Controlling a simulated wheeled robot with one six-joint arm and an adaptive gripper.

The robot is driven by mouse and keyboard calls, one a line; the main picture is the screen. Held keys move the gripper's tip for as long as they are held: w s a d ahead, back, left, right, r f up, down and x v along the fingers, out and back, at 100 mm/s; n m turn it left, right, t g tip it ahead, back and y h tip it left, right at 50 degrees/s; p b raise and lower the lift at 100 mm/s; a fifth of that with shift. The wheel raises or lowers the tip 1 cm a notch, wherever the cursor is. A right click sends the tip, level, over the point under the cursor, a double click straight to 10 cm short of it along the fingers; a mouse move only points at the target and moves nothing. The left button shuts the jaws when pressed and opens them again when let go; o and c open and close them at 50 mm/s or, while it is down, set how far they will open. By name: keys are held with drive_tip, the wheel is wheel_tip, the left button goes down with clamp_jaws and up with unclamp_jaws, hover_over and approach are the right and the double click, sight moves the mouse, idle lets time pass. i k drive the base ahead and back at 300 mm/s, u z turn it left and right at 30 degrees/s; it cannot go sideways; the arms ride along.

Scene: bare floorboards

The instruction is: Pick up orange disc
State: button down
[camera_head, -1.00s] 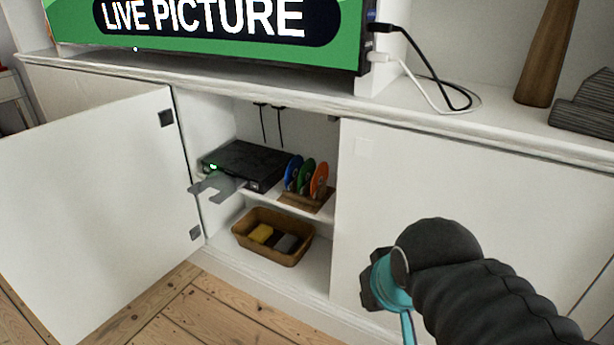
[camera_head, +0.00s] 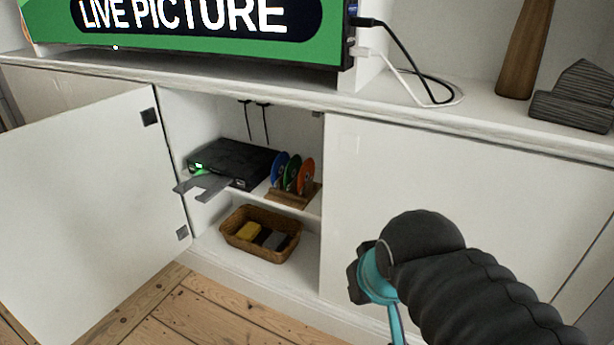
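The orange disc (camera_head: 306,177) stands upright at the right end of a small wooden rack (camera_head: 293,197) on the cabinet's upper shelf. A green disc (camera_head: 291,173) and a blue disc (camera_head: 278,168) stand to its left in the same rack. My arm, black and ribbed with a teal part, reaches in from the lower right, in front of the closed right door. My gripper's fingers are hidden behind the arm's end, so its opening does not show. The arm's end is to the right of the rack and below it in the picture, apart from the discs.
A black player (camera_head: 236,160) with its grey tray (camera_head: 205,187) out stands left of the rack. A basket (camera_head: 245,246) sits on the lower shelf. The open left door (camera_head: 90,215) and closed right door (camera_head: 450,185) flank the opening. A screen and cables are on top.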

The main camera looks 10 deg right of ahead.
sight(307, 171)
drive_tip(key=z, duration=3.05)
drive_tip(key=k, duration=0.9)
drive_tip(key=u, duration=1.3)
